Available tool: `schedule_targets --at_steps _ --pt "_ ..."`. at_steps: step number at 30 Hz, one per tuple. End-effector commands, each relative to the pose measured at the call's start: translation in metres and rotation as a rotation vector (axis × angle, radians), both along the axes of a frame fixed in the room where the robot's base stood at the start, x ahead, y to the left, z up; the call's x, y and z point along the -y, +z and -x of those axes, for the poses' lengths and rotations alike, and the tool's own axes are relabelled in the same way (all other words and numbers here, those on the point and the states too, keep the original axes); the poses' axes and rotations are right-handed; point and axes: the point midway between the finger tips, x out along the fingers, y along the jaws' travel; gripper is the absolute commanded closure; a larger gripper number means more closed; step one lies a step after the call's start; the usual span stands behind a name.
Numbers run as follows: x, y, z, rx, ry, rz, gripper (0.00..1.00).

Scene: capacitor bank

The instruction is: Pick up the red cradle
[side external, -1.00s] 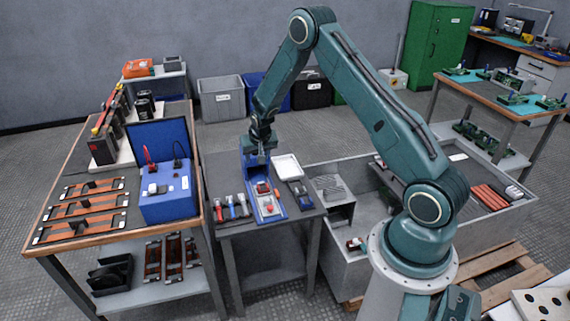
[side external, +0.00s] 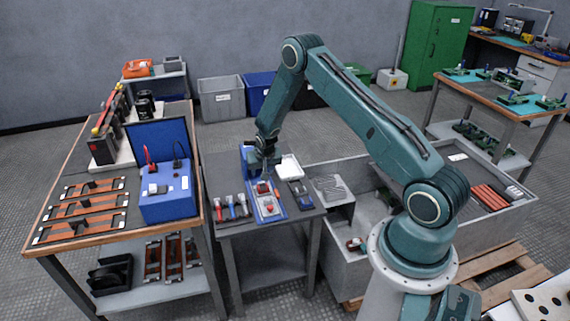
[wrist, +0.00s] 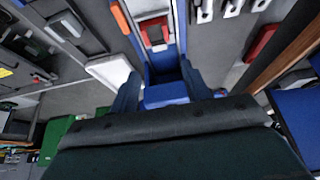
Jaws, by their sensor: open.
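The red cradle (side external: 263,188) appears as a small red part with a grey piece in it, on the blue stand (side external: 255,162) on the small grey table. In the wrist view the red cradle (wrist: 154,33) lies ahead of the fingers, on the blue stand's channel. My gripper (side external: 266,174) is low over the stand, just above and behind the red part. In the wrist view my gripper (wrist: 160,82) is open, its fingers spread apart, with nothing held between them. Whether a finger touches the stand cannot be told.
A white tray (side external: 289,168) sits close right of the stand. Several hand tools (side external: 232,208) lie to its left. A dark device (side external: 300,192) lies to its right. A blue case (side external: 166,192) stands on the left bench. A grey bin (side external: 400,210) is at right.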

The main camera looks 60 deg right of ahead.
Motion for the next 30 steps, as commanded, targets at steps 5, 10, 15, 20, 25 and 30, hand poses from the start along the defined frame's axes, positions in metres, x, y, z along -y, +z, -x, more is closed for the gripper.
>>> schedule_targets --at_steps 5,10,15,20,25,30 --pt "0.0 -0.013 0.0 -0.001 0.0 -0.001 0.53" --pt "0.0 -0.025 0.0 -0.001 0.0 -0.001 0.53" --pt "0.0 -0.037 0.001 -0.001 0.0 -0.001 0.53" --pt "0.0 -0.048 0.001 -0.001 0.0 -0.001 0.53" --pt "0.0 -0.06 0.001 -0.002 0.0 -0.001 0.53" --pt "0.0 -0.07 0.001 -0.002 0.0 -0.001 0.53"
